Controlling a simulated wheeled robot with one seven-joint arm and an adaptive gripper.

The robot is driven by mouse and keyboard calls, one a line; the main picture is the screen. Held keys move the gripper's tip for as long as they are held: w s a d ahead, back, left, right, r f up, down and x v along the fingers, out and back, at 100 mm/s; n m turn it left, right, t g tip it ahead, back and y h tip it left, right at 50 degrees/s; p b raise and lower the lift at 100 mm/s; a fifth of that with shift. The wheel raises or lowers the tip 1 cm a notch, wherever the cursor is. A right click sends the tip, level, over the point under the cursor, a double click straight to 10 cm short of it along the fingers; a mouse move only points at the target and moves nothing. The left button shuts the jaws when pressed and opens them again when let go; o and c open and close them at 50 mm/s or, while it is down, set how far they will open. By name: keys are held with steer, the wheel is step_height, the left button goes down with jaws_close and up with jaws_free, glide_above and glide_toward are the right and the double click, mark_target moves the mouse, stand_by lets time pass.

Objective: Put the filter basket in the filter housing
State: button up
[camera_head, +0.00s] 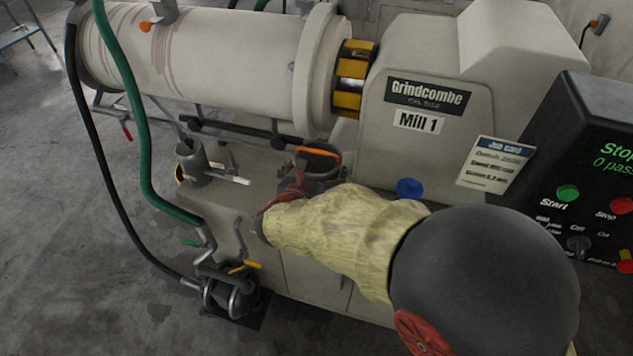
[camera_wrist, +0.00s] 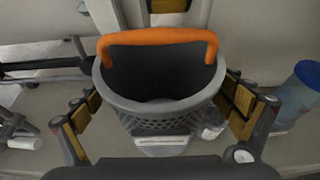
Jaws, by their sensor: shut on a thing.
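The filter basket (camera_wrist: 165,108) is a grey perforated cup with an orange handle across its top. In the wrist view it is upright between the two fingers of my gripper (camera_wrist: 160,112), which is shut on its sides. In the head view the basket (camera_head: 322,164) shows beyond my arm, below the mill drum, with its lower part hidden. The fingers are mostly hidden there. A grey, open-topped cylinder that looks like the filter housing (camera_head: 190,163) stands to the left of the basket, apart from it. Its inside is not clear.
A white-ended handle (camera_head: 236,180) lies between the housing and the basket. The mill drum (camera_head: 215,62) overhangs behind. A green hose (camera_head: 137,110) runs down at the left to a pump (camera_head: 228,292).

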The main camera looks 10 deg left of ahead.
mark_target(317, 170)
steer(key=w+f, duration=0.1)
steer(key=w+f+b, duration=0.1)
steer(key=f, duration=0.1)
steer(key=shift+w+a+f, duration=0.1)
steer(key=shift+w+a, duration=0.25)
steer(key=shift+a, duration=0.05)
steer(key=shift+w+a+f+b, duration=0.15)
steer(key=shift+f+b, duration=0.8)
steer(key=shift+f, duration=0.65)
steer(key=shift+f, duration=0.1)
steer(key=o, duration=1.7)
steer(key=shift+f, duration=0.15)
steer(key=shift+o, duration=0.2)
